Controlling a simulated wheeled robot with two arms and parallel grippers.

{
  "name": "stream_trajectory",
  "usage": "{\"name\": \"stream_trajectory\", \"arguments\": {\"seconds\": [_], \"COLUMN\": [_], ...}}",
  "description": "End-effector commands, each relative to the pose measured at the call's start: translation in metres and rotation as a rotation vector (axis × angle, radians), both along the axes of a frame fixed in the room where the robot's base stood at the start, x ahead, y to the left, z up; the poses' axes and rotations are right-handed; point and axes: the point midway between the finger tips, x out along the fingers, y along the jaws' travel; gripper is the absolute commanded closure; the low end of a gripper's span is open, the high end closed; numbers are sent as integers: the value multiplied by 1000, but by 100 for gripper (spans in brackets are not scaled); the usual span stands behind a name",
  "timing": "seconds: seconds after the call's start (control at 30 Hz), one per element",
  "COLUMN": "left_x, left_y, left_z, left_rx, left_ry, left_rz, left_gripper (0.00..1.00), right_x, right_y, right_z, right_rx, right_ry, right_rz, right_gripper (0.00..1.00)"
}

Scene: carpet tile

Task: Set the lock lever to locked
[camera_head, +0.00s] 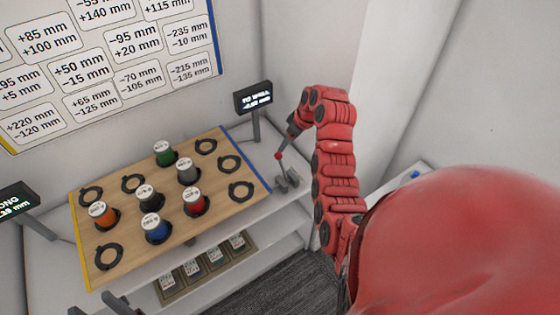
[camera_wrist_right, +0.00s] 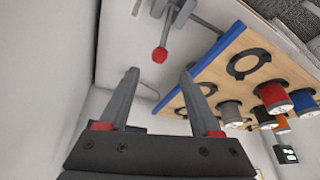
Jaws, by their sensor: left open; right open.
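The lock lever (camera_head: 281,165) has a thin stem with a red knob (camera_head: 278,155) on top and stands on a grey base (camera_head: 288,183) at the board's right end. The stem is near upright. In the right wrist view the red knob (camera_wrist_right: 160,54) shows just beyond and between the fingertips of my open right gripper (camera_wrist_right: 160,74), apart from both. In the head view my right gripper (camera_head: 287,143) is above the knob, small and partly hidden by its arm. My left gripper (camera_head: 94,303) is open and empty at the bottom left. Any lock marking is unreadable.
A wooden board (camera_head: 223,187) with black rings and several coloured cups lies left of the lever. A small display (camera_head: 254,98) stands behind it. A lower shelf holds a tray (camera_head: 250,243) of cards. A wall is close behind on the right.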

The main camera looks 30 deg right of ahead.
Motion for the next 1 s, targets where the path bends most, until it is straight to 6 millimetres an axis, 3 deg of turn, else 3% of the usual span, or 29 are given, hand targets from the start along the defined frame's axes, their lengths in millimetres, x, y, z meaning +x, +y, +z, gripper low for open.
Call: {"name": "stream_trajectory", "arguments": {"seconds": [0.13, 0.43, 0.7, 1.0], "left_x": [0, 0, 0, 0], "left_y": [0, 0, 0, 0], "left_z": [15, 24, 27, 27], "left_rx": [0, 0, 0, 0], "left_ry": [-1, 0, 0, 0], "left_rz": [0, 0, 0, 0], "left_gripper": [50, 50, 50, 50], "right_x": [10, 24, 30, 31], "right_y": [6, 11, 13, 13], "right_z": [-25, -64, -77, -79], "right_rx": [3, 2, -1, -1], "right_ry": [3, 4, -2, -2], "right_rz": [2, 1, -1, -1], "right_gripper": [35, 35, 35, 35]}}
